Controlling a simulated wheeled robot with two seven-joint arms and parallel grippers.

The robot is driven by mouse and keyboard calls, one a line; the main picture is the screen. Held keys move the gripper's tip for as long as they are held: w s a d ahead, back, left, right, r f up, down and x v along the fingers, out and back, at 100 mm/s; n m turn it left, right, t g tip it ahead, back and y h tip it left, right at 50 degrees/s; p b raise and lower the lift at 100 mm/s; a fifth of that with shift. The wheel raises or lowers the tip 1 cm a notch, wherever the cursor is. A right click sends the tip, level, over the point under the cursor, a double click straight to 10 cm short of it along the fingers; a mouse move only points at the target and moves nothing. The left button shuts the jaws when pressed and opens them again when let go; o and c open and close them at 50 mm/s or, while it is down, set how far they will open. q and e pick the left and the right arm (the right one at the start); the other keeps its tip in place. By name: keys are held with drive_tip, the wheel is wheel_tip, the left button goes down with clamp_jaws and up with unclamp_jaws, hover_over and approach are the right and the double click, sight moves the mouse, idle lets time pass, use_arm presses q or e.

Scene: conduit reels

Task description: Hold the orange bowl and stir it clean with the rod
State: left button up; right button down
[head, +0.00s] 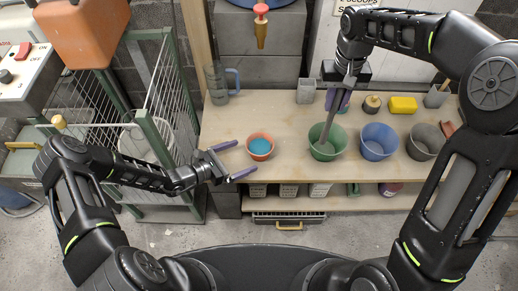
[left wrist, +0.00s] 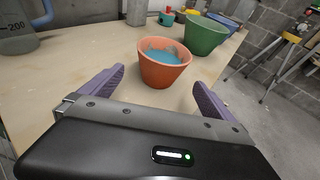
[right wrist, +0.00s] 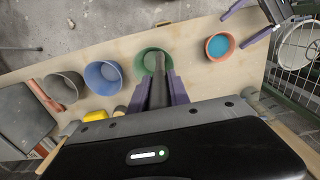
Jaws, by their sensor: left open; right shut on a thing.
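The orange bowl (head: 260,147) stands upright on the workbench, with blue contents inside. In the left wrist view the orange bowl (left wrist: 163,66) is just beyond and between my left fingers, apart from them. My left gripper (head: 234,160) is open and empty, to the left of the bowl. My right gripper (head: 346,82) is shut on a grey rod (head: 330,100), which points down over the green bowl (head: 326,142). In the right wrist view the rod (right wrist: 158,82) reaches toward the green bowl (right wrist: 148,54); I cannot tell whether its tip touches inside.
A blue bowl (head: 379,142) and a grey bowl (head: 425,141) stand right of the green one. A yellow block (head: 403,105) and small containers line the back. A clear jug (head: 217,84) stands at the back left. A wire cage (head: 165,100) is left of the workbench (head: 230,120).

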sight(256, 151)
use_arm(q)
drive_tip(key=b+x, duration=0.2)
drive_tip(key=x, duration=0.4)
drive_tip(key=shift+f, duration=0.15)
drive_tip(key=shift+w+d+b, duration=0.3)
drive_tip(key=shift+w+d, duration=0.05)
drive_tip(key=shift+d, duration=0.05)
use_arm(e)
drive_tip(key=shift+f, duration=1.5)
use_arm(q)
drive_tip(key=c, duration=1)
use_arm(e)
drive_tip(key=w+a+r+y, duration=0.1)
drive_tip(key=a+r, duration=0.1)
drive_tip(key=a, duration=0.6)
drive_tip(key=w+a+r, duration=0.2)
drive_tip(key=a, duration=0.7)
drive_tip(key=shift+y, duration=0.4)
drive_tip(key=shift+w+a, duration=0.1)
